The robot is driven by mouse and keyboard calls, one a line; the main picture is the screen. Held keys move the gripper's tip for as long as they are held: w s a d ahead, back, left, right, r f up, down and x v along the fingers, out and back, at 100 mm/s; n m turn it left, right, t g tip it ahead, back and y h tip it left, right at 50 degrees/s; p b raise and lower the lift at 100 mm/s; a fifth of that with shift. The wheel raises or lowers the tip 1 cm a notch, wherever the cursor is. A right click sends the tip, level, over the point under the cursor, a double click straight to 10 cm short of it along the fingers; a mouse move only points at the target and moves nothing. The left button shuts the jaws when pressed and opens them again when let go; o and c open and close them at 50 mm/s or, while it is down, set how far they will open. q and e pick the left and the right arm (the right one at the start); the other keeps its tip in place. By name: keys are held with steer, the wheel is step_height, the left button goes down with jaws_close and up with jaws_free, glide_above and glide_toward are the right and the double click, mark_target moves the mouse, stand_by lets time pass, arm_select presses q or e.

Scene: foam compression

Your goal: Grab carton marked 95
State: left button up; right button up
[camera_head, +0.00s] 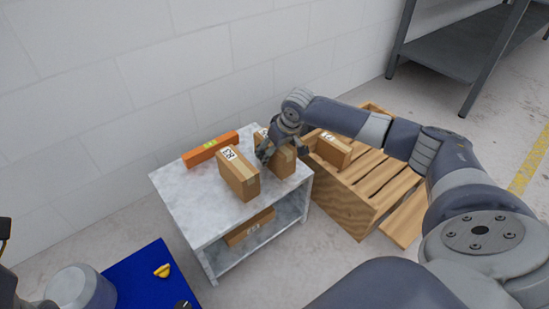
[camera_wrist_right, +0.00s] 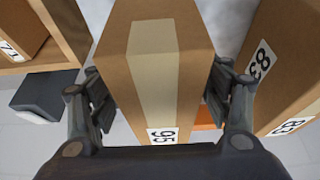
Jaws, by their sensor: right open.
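The carton marked 95 (camera_wrist_right: 152,65) is a brown box with a pale tape strip. It stands between the two open fingers of my right gripper (camera_wrist_right: 160,105) in the right wrist view. In the head view this carton (camera_head: 284,160) is on the white table, partly hidden by my right gripper (camera_head: 270,153). The fingers are on both sides of it; I cannot tell whether they touch it. My left gripper is not clearly seen.
A carton marked 83 (camera_head: 239,174) stands close beside, on the white table (camera_head: 190,205). Another carton (camera_head: 333,149) sits on a wooden crate (camera_head: 340,205) to the right. One more carton (camera_head: 250,226) lies on the lower shelf.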

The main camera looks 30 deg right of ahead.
steer(key=shift+w+f, duration=0.1)
steer(key=shift+f, duration=0.15)
steer(key=c, duration=1.4)
steer(key=shift+r, duration=0.1)
steer(key=shift+c, duration=0.8)
steer(key=shift+r, duration=0.15)
